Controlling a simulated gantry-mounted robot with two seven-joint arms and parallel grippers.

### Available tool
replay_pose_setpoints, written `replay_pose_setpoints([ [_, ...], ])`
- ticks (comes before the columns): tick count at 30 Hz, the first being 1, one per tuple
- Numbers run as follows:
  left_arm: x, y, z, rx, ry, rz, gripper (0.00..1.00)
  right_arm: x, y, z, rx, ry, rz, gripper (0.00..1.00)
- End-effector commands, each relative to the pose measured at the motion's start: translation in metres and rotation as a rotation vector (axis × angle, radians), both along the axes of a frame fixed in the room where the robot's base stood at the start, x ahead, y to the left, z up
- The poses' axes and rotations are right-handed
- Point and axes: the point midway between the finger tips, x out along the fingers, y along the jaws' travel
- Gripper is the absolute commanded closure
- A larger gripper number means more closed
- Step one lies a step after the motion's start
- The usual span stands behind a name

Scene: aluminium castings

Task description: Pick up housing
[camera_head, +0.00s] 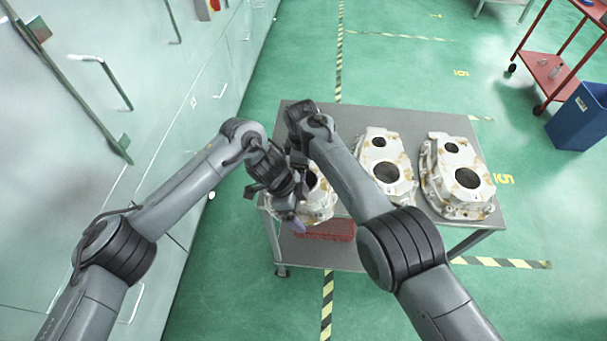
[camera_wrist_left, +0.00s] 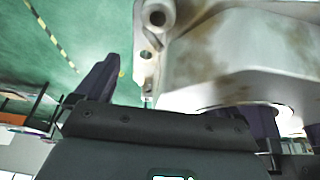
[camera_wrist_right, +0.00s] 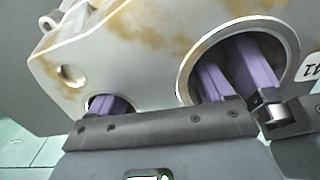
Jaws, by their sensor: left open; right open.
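Three pale, brown-stained aluminium housings stand on the grey table: the left housing (camera_head: 318,200), the middle housing (camera_head: 384,168) and the right housing (camera_head: 456,178). My left gripper (camera_head: 290,214) is open at the near left side of the left housing. In the left wrist view, the housing's flange (camera_wrist_left: 235,60) lies close in front of the spread purple fingers (camera_wrist_left: 178,100). My right gripper (camera_wrist_right: 180,88) is open and close against a housing (camera_wrist_right: 135,45); purple fingers show at its small hole and large round opening. In the head view my right arm hides that gripper and part of the left housing.
The table (camera_head: 345,115) has bare room at its back edge. A red basket (camera_head: 320,232) is on its lower shelf. A red trolley (camera_head: 545,72) and a blue bin (camera_head: 580,115) stand at the right. A pale green cabinet wall (camera_head: 120,110) runs along the left.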

Motion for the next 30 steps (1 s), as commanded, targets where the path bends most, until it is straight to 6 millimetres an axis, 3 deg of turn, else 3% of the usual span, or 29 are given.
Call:
replay_pose_setpoints([
  [8, -0.0001, -0.0002, 0.0, 0.0, 0.0, 0.0, 0.07, -0.0001, 0.0002, 0.0, 0.0, 0.0, 0.001, 0.22],
  [23, -0.0005, -0.0004, 0.0003, -0.001, 0.001, -0.001, 0.84, 0.0003, 0.0001, 0.0004, 0.001, -0.001, 0.001, 0.99],
  [26, -0.0006, -0.0003, 0.0003, -0.001, 0.002, -0.002, 0.99, 0.0005, -0.0001, 0.0005, 0.001, -0.002, 0.0, 1.0],
  [30, -0.0007, -0.0004, 0.0003, -0.001, 0.002, -0.002, 1.0, 0.0007, -0.0002, 0.0006, 0.001, -0.002, 0.0, 1.0],
])
